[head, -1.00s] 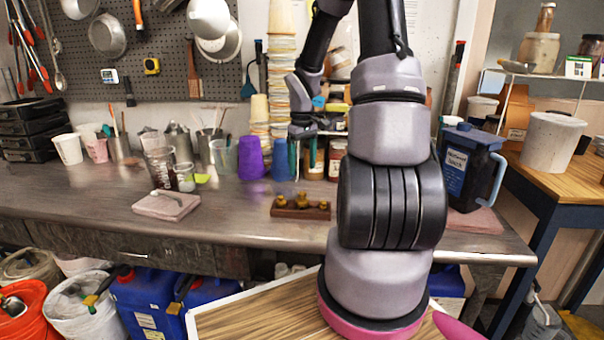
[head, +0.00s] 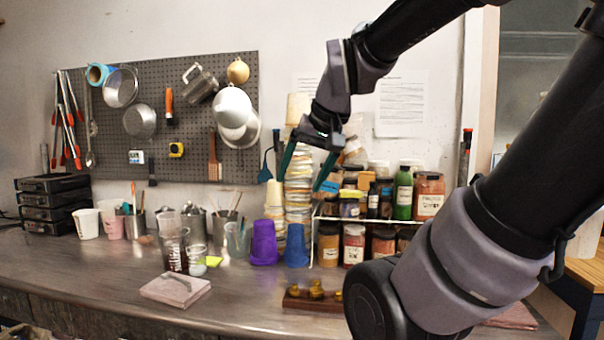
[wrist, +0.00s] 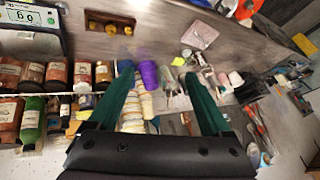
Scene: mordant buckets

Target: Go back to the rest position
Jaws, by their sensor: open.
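My gripper (head: 307,170) is raised in front of the wall in the head view, above the metal workbench and in front of the stacked cups and the jar shelf. Its two green fingers point down and stand apart with nothing between them. In the wrist view my gripper (wrist: 160,98) also shows spread, empty fingers, with the bench seen tilted beyond. My arm comes in from the right of the head view and hides part of the bench's right side.
A shelf of jars (head: 384,222), a purple cup (head: 264,243) and a blue cup (head: 296,246) stand below my gripper. A wooden block with brass knobs (head: 313,297) lies near the front edge. A pegboard (head: 200,90) hangs at left. The air around my gripper looks clear.

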